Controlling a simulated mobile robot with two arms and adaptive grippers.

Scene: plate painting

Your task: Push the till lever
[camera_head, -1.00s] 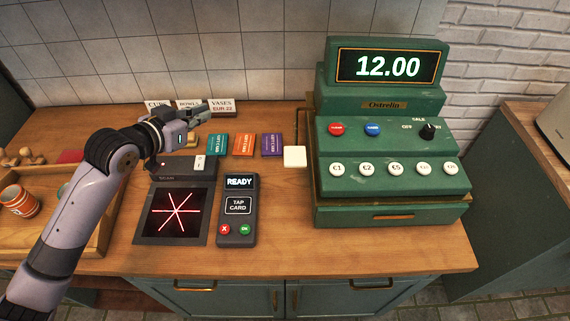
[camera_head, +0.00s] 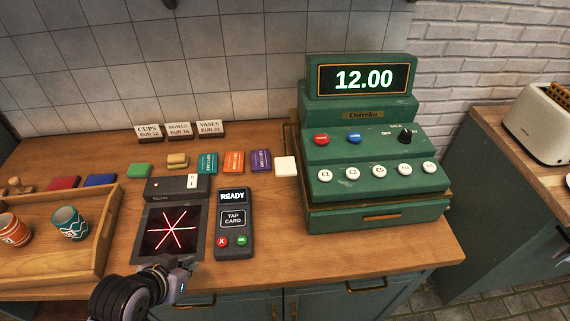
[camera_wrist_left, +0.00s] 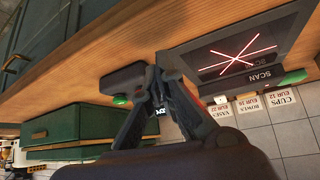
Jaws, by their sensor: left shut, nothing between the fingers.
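The green till (camera_head: 375,180) stands at the right of the counter, its display lit with 12.00. I cannot clearly make out a lever on it. A white square piece (camera_head: 286,166) sits against its left side; I cannot tell whether it is part of the till. My left gripper (camera_head: 186,264) is at the counter's front edge, in front of the scanner and well left of the till. In the left wrist view its fingers (camera_wrist_left: 157,82) meet, empty, and the till's green body (camera_wrist_left: 75,128) shows at lower left. My right gripper is not in view.
A wooden tray (camera_head: 90,258) with two cups is at left. The counter in front of the till is clear.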

